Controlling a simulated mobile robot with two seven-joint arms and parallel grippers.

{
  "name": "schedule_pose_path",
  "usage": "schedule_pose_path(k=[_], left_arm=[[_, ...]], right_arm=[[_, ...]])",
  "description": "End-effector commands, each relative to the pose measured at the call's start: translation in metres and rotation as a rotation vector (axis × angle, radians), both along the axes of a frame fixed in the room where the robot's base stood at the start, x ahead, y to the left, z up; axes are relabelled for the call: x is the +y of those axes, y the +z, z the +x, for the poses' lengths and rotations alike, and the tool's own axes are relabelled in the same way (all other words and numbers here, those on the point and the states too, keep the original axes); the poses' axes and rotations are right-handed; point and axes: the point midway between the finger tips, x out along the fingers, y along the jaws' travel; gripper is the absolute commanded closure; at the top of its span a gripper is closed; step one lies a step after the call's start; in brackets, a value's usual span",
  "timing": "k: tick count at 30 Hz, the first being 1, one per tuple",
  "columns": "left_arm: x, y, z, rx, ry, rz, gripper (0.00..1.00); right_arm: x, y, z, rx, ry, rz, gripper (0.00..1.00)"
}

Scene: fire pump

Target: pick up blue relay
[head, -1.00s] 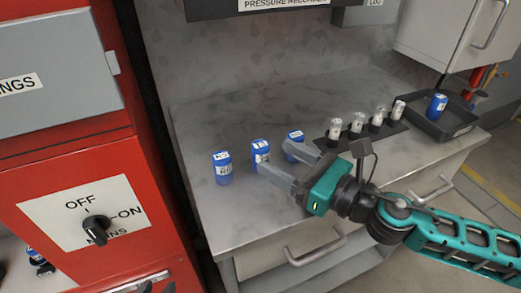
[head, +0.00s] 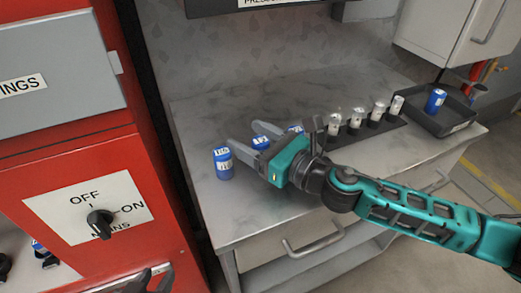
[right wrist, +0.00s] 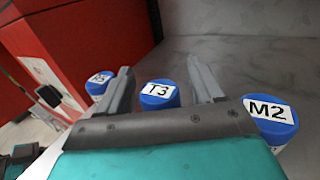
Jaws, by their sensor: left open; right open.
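Three blue relays with white labels stand upright in a row on the grey bench. The left one (head: 223,163) is clear of my right gripper (head: 249,133). The middle relay (head: 261,141) is between the open fingers and partly covered by them. The third relay (head: 296,130) is mostly hidden behind the gripper. In the right wrist view, a relay marked T3 (right wrist: 160,95) shows between the fingertips (right wrist: 158,68), with M2 (right wrist: 271,122) outside on the right and another relay (right wrist: 98,84) outside on the left. My left gripper (head: 150,281) shows only partly at the bottom edge, dark and open.
A black tray (head: 455,126) at the right holds another blue relay (head: 435,101). A red cabinet (head: 70,160) with an OFF/ON switch (head: 100,222) borders the bench on the left. The bench top behind the row is clear.

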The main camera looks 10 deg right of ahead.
Motion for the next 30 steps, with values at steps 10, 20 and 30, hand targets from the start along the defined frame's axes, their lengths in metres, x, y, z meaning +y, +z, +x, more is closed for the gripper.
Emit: schedule_pose_path(k=[10, 20, 30], left_arm=[[-0.0005, 0.0002, 0.0001, 0.0, 0.002, -0.003, 0.57], [-0.0023, 0.0001, -0.0006, 0.002, 0.007, -0.01, 0.57], [-0.0023, 0.0024, -0.0018, 0.005, 0.006, -0.01, 0.57]], right_arm=[[-0.0003, 0.0, -0.0004, 0.0, 0.0, 0.0, 0.58], [-0.0005, 0.0, -0.0005, 0.0, 0.0, 0.0, 0.89], [-0.0005, 0.0053, -0.0003, -0.001, 0.0, 0.0, 0.9]])
